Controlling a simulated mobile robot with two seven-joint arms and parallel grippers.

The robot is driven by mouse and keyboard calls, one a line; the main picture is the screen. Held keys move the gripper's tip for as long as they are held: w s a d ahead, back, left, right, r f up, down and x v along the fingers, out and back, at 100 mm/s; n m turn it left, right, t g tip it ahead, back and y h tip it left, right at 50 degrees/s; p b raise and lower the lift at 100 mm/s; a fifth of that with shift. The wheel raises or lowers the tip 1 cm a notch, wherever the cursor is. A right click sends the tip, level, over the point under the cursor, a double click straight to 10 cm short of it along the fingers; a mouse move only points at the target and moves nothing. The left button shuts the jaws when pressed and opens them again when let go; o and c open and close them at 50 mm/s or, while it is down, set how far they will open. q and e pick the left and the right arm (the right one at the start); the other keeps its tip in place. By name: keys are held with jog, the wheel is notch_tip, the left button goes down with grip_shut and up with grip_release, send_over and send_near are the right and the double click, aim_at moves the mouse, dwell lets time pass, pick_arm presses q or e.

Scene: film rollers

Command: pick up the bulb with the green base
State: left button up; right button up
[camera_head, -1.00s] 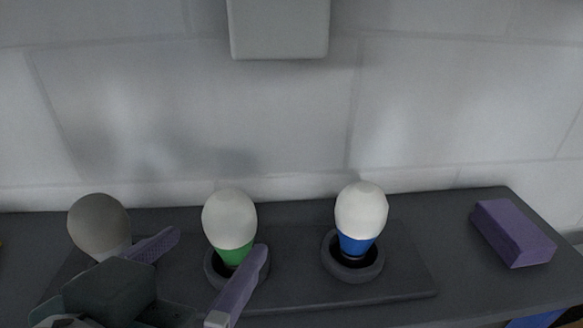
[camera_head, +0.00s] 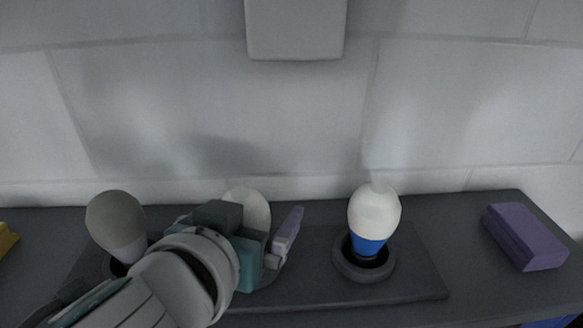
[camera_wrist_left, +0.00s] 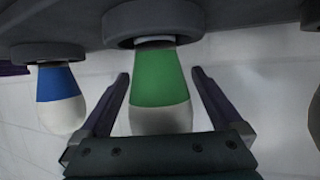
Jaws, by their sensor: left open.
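The bulb with the green base (camera_wrist_left: 159,82) sits in its round dark holder (camera_wrist_left: 152,18) in the left wrist view. It stands between the two fingers of my left gripper (camera_wrist_left: 163,88), which is open with a gap on both sides of the bulb. In the head view only the white top of this bulb (camera_head: 248,208) shows; my left gripper (camera_head: 245,230) and arm hide its green base. The bulb with the blue base (camera_head: 374,220) stands in a holder to the right, also in the left wrist view (camera_wrist_left: 58,98). My right gripper is not in view.
A greyish bulb (camera_head: 116,226) stands in a holder at the left. A purple block (camera_head: 525,236) lies at the right end of the dark table. A yellow thing (camera_head: 6,240) shows at the left edge. A light wall rises behind, with a grey box (camera_head: 296,28) on it.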

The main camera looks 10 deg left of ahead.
pick_arm(q)
jog(key=c, duration=1.5)
jog(key=shift+r, duration=0.1)
